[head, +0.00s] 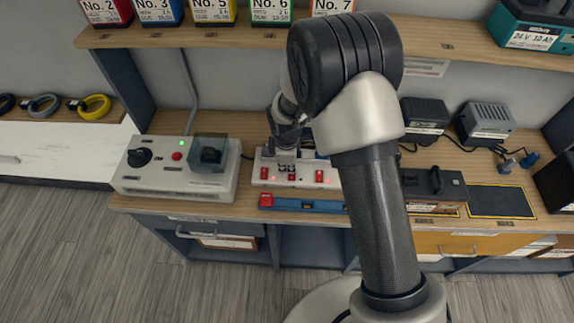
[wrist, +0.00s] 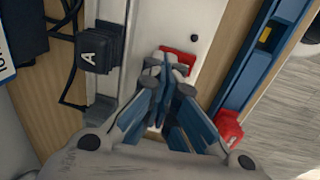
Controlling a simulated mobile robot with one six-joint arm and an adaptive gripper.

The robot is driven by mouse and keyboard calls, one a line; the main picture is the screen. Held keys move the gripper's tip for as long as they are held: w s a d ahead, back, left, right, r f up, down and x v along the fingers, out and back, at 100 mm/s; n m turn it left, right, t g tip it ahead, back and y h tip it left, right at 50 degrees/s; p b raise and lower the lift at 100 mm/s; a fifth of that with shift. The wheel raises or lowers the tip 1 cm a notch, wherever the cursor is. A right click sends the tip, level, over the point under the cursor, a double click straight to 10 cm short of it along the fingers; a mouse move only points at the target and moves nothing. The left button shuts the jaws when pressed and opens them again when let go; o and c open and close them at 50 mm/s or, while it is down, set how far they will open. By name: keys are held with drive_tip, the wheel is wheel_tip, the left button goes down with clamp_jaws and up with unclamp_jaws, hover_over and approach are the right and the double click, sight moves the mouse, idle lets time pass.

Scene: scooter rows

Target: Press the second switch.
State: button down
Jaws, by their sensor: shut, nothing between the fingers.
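A white power strip (head: 307,184) with red switches lies on the workbench in the head view. A left red switch (head: 264,173) and a right red switch (head: 320,176) show clear of my gripper. My gripper (head: 286,166) is shut and empty, pointing down at the strip between those two. In the wrist view the closed fingertips (wrist: 172,66) are over a red switch (wrist: 180,54) and partly hide it. I cannot tell whether they touch it. A black plug marked A (wrist: 96,48) sits in the strip beside it.
A grey control box (head: 165,180) with a knob stands at left. A black case (head: 433,183) and chargers (head: 487,122) stand at right. A shelf (head: 200,37) runs above.

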drive_tip(key=shift+s, duration=0.2)
drive_tip(key=shift+s, duration=0.7)
drive_tip(key=shift+r, duration=0.1)
wheel_tip(320, 180, up, 14)
drive_tip(key=s+p, duration=0.1)
drive_tip(key=p, duration=0.5)
drive_tip(key=shift+s, duration=0.3)
